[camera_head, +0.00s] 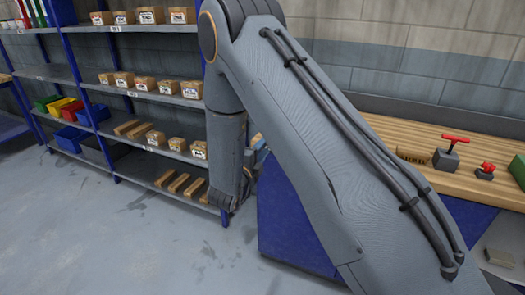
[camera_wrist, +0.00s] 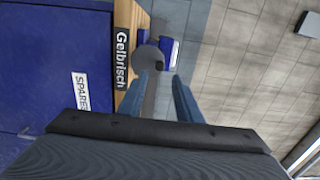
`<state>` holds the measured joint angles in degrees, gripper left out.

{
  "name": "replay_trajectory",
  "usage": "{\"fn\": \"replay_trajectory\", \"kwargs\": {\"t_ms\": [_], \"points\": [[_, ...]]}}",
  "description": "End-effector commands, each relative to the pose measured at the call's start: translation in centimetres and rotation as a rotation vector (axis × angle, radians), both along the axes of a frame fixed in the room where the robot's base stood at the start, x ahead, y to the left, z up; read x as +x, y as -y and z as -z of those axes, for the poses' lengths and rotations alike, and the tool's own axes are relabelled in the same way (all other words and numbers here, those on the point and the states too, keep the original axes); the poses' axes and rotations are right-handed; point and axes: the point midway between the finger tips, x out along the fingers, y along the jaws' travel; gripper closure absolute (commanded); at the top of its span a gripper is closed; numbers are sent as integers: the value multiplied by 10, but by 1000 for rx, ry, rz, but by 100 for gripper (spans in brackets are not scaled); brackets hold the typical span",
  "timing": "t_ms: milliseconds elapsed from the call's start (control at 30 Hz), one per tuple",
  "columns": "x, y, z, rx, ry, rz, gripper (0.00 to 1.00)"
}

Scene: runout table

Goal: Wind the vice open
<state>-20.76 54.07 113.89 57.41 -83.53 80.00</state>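The vice (camera_wrist: 169,54) shows in part in the wrist view as a blue body beside the bench's wooden edge, with a round dark grey part (camera_wrist: 149,58) in front of it. My gripper (camera_wrist: 164,78) points toward it with its two blue-grey fingers apart. The fingertips overlap the lower edge of the vice in the picture; I cannot tell whether they touch it. I see nothing clearly held between them. The vice's handle cannot be made out. In the head view my arm hides the gripper and most of that bench end.
The wooden bench (camera_head: 463,178) carries a cardboard box (camera_head: 412,155), a grey block with a red T-handle (camera_head: 447,157) and a red-knobbed part (camera_head: 485,171). Blue-framed shelves (camera_head: 150,90) with boxes stand at left. The grey floor (camera_head: 110,235) in front is clear.

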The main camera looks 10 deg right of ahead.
Motion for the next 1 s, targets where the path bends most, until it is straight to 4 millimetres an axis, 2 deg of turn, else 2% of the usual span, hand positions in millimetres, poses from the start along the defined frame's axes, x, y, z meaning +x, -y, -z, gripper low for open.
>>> {"fn": "replay_trajectory", "kwargs": {"t_ms": [600,867,1000], "points": [[53,38,1,-1,-1,-1,69],[62,45,0,5,2,-1,69],[63,45,2,96,69,-1,69]]}}
